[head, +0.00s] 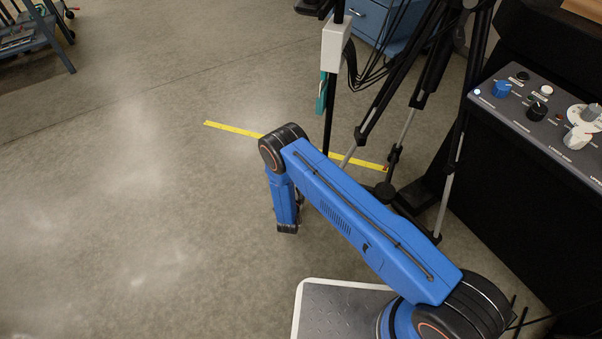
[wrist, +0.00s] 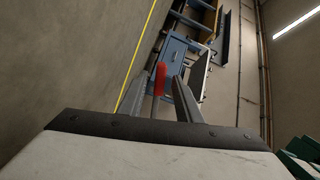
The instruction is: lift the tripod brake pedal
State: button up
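In the wrist view a red piece (wrist: 160,78), which looks like the tip of the brake pedal, shows between the two grey fingers of my gripper (wrist: 163,77). The fingers stand apart, with a small gap beside the red piece. I cannot tell whether either finger touches it. In the head view the tripod's dark legs (head: 432,65) stand to the right of my blue arm. A small red spot (head: 386,168) lies low by the legs; I cannot tell whether it is the pedal. My fingers are not visible in the head view, and my arm hides part of the floor.
A yellow strip (head: 232,128) runs over the floor behind my arm. A black pole with a white box (head: 336,43) stands close beside the arm. A control console (head: 545,118) stands at right, blue drawers (head: 372,18) behind.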

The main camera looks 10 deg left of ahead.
jog(key=shift+w+d+f, duration=0.1)
jog(key=shift+w+d, duration=0.05)
jog(key=shift+w, duration=1.85)
grip_shut()
